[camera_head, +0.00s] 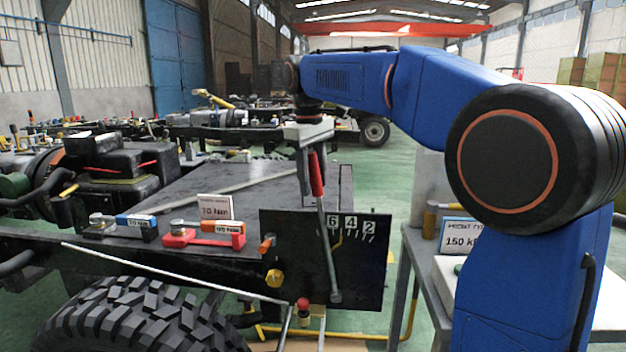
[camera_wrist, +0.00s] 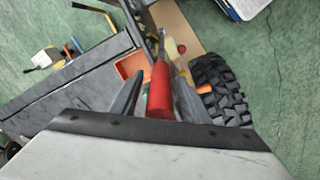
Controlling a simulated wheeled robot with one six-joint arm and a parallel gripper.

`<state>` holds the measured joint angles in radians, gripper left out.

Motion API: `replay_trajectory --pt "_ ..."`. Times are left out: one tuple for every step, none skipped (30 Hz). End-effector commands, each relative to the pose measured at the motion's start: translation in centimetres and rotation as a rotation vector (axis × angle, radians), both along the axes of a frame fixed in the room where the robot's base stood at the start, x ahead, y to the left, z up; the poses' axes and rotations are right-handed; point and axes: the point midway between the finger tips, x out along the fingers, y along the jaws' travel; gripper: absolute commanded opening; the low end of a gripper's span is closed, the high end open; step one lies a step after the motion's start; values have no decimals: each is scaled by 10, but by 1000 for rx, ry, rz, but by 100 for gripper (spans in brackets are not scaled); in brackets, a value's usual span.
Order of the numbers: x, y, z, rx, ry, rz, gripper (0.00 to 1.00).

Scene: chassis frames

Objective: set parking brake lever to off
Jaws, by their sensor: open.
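The parking brake lever has a red grip (camera_head: 316,174) on a thin grey rod (camera_head: 328,240). The rod runs down in front of a dark panel (camera_head: 360,285) and ends near the panel's lower edge. The lever stands nearly upright, its top tilted slightly left. My gripper (camera_head: 311,178) points down at the red grip, fingers open. In the wrist view the red grip (camera_wrist: 160,92) lies between the two spread fingers, with a small gap on the left; contact on the right cannot be told. No "off" mark is legible.
The panel carries number plates 6, 4 and 2. A large tyre (camera_head: 135,320) is lower left. A side table (camera_head: 437,290) with a sign stands right.

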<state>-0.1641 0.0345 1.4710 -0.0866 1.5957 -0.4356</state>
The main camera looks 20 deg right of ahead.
Motion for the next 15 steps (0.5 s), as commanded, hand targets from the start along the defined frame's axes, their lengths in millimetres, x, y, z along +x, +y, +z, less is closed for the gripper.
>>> replay_trajectory --pt "0 0 0 0 0 0 42" --pt "0 0 0 0 0 0 42" --pt "0 0 0 0 0 0 32" --pt "0 0 0 0 0 0 25" --pt "0 0 0 0 0 0 18" --pt "0 0 0 0 0 0 8" --pt "0 0 0 0 0 0 1" --pt "0 0 0 0 0 0 0" --pt "0 0 0 0 0 0 0" --pt "0 0 0 0 0 0 0" --pt "0 0 0 0 0 0 0" --pt "0 0 0 1 -1 0 0" --pt "0 -1 1 1 0 0 0" --pt "0 -1 1 3 -1 -1 0" --pt "-1 -2 1 5 -3 -1 0"
